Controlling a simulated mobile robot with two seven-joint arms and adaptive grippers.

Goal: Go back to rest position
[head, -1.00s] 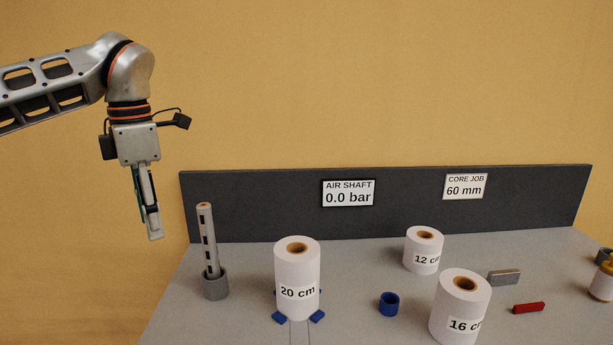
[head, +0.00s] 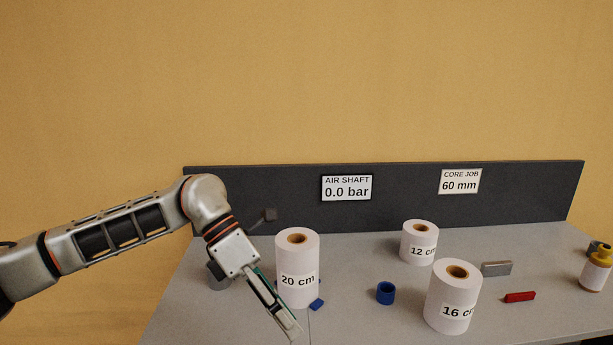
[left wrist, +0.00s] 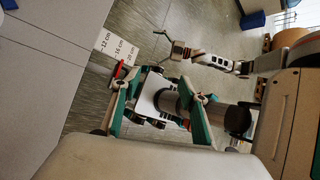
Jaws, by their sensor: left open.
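My left gripper (head: 288,328) is low at the front of the table in the head view, pointing down and right, in front of the 20 cm roll. The white 20 cm roll (head: 297,254) stands upright beside my left gripper. The grey holder (head: 217,277) is partly behind my arm, and the shaft is hidden.
The 12 cm roll (head: 418,243) and 16 cm roll (head: 452,298) stand to the right. A blue ring (head: 385,293), grey block (head: 497,268), red block (head: 520,297) and yellow-topped bottle (head: 597,270) are on the table (head: 350,322). A dark panel (head: 410,195) closes the back.

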